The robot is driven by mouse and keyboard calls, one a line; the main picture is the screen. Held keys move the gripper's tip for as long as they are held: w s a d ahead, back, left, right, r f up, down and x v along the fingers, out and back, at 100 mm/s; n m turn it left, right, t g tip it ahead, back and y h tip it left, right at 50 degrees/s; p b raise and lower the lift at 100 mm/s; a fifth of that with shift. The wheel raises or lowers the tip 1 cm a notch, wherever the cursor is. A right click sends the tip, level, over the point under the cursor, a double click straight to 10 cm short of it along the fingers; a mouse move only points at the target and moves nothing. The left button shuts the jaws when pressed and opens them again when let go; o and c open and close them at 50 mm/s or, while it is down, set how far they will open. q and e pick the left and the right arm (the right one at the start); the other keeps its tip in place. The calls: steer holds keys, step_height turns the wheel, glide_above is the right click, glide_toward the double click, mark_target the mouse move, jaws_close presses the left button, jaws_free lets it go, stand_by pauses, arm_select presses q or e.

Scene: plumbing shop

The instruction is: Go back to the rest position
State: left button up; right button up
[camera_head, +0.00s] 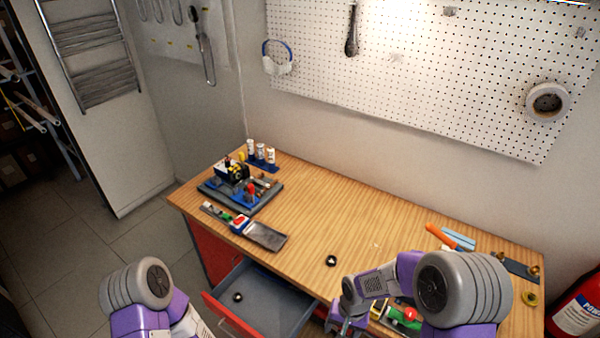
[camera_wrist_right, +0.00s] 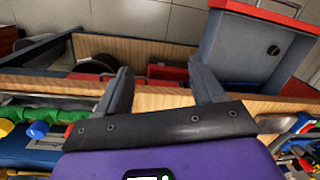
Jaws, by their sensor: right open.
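My right arm reaches over the front of the wooden workbench (camera_head: 345,205). My right gripper (camera_head: 346,328) is low at the bench's front edge, right of the open drawer. In the right wrist view my right gripper (camera_wrist_right: 163,84) is open, with its two grey fingers apart and nothing between them. The open drawer (camera_head: 262,292) has a red front and a grey inside with a small black round part (camera_head: 238,297) in it; the drawer also shows in the wrist view (camera_wrist_right: 245,50). My left arm shows at the bottom left; its gripper is outside the picture.
Another black round part (camera_head: 331,260) lies on the benchtop. A grey tool tray (camera_head: 217,197) stands at the bench's left. An orange-handled tool (camera_head: 443,236) and brass fittings lie at the right. A red extinguisher (camera_head: 578,308) is at the right edge. The bench's middle is mostly clear.

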arm_select(q)
step_height(320, 180, down, 15)
steer(key=s+b, duration=0.1)
steer(key=b, duration=1.3)
steer(key=shift+r, duration=0.2)
arm_select(e)
steer(key=s+f+y, duration=0.1)
steer(key=s+f, duration=0.3)
steer(key=f, duration=0.5)
steer(key=s+a+f+y, duration=0.1)
steer(key=s+f, duration=0.4)
steer(key=f, duration=0.4)
steer(key=s+f+t, duration=0.1)
steer(key=s+f, duration=0.4)
steer(key=f, duration=0.4)
steer(key=shift+a+y, duration=0.3)
steer(key=shift+y, duration=0.1)
steer(key=shift+s, duration=0.1)
arm_select(q)
steer(key=shift+c, duration=0.4)
